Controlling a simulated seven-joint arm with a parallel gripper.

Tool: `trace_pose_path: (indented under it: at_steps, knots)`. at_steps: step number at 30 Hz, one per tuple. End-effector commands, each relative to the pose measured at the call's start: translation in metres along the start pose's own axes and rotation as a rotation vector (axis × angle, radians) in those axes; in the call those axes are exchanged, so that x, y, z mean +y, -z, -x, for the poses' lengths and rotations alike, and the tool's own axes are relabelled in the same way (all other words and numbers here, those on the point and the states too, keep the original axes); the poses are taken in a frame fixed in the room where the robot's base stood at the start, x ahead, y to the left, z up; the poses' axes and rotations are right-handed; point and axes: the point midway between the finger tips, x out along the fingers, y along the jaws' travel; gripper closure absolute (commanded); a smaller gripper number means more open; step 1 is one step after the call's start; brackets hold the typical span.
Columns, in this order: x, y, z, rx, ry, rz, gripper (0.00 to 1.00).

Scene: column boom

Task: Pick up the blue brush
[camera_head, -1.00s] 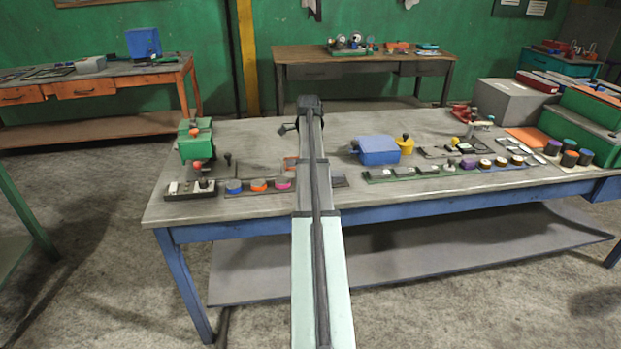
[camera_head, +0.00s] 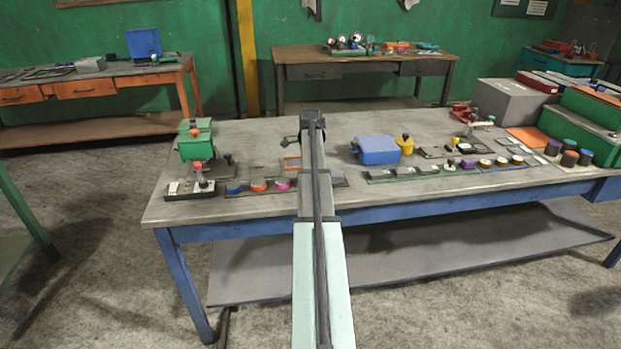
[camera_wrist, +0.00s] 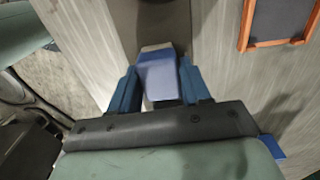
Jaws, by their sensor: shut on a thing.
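In the wrist view my gripper (camera_wrist: 160,88) has its two blue fingers shut on a blue block-like piece with a pale end, which I take for the blue brush (camera_wrist: 160,78). The piece sits between the fingers, and its lower part is hidden by the gripper body. In the head view my arm runs up the middle over the grey workbench (camera_head: 400,195). It hides the brush and the fingertips there, so the height above the bench is hard to tell.
An orange-framed dark panel (camera_wrist: 278,20) lies on the bench to the right in the wrist view. In the head view a blue box (camera_head: 378,150) stands right of my arm. A green machine (camera_head: 196,145) and several coloured round pieces (camera_head: 258,186) are to the left.

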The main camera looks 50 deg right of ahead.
Motion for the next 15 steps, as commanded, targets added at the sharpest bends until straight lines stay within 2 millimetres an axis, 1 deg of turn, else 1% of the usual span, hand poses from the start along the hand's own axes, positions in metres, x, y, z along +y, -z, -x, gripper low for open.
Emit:
trace_pose_path:
  at_steps: [1, 6, 15]
  knots:
    - [0.0, 0.0, 0.0001, 0.0, 0.0, 0.0, 0.67]
    - [-0.0001, 0.0, 0.0001, 0.0, 0.0, 0.0, 0.83]
    - [-0.0002, 0.0, 0.0034, 0.0, 0.0, 0.0, 0.84]
